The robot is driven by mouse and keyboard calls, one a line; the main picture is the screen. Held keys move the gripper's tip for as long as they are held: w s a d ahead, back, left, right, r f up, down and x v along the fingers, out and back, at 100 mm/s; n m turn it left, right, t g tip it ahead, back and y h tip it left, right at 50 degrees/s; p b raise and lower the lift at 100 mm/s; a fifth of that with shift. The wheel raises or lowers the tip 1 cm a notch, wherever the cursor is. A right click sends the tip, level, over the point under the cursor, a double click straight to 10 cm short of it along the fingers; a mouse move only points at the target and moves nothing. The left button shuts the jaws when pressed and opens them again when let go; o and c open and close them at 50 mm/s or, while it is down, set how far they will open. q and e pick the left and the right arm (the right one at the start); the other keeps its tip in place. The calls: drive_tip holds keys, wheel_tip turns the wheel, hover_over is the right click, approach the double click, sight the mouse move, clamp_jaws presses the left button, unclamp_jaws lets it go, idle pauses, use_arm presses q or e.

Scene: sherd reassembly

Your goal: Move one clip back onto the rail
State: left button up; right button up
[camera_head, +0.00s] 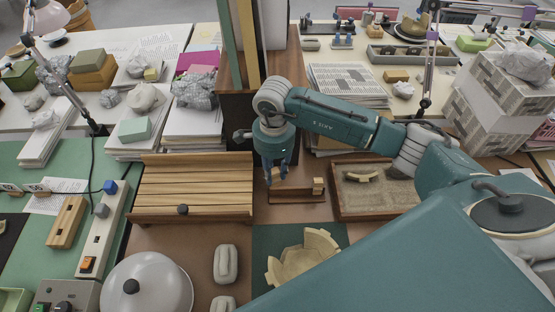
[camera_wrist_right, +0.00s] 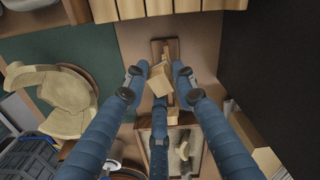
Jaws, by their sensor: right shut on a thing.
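My right gripper (camera_head: 277,172) hangs over the small dark wooden rail (camera_head: 296,197), fingers down. It is shut on a light wooden clip (camera_head: 275,177), which also shows between the blue fingers in the right wrist view (camera_wrist_right: 159,80). The held clip looks tilted there and overlaps the rail (camera_wrist_right: 158,46); I cannot tell whether it touches it. Another wooden clip (camera_head: 318,185) stands at the rail's right end. It also shows in the right wrist view (camera_wrist_right: 172,117). My left gripper is not in view.
A slatted wooden rack (camera_head: 193,215) lies left of the rail. A sand tray (camera_head: 345,207) with a sherd (camera_head: 361,177) is to the right. A pot of joined sherds (camera_head: 300,258) sits on a green mat in front. A dark brown upright block (camera_head: 238,108) stands behind my gripper.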

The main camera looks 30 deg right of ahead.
drive_tip(key=m, duration=0.2)
drive_tip(key=d+m, duration=0.1)
drive_tip(key=shift+w+d+m+p, duration=0.1)
drive_tip(key=shift+w+m+p, duration=0.15)
drive_tip(key=shift+m+p, duration=0.1)
drive_tip(key=b, duration=0.3)
hover_over(278, 188)
drive_tip(key=shift+m, duration=0.45)
drive_tip(key=shift+f, duration=2.3)
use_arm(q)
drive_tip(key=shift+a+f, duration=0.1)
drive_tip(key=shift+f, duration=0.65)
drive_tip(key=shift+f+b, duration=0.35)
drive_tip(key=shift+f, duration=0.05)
use_arm(e)
drive_tip(key=shift+f, duration=0.1)
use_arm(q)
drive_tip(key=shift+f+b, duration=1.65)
use_arm(e)
drive_tip(key=shift+f, duration=1.4)
drive_tip(key=o, duration=0.8)
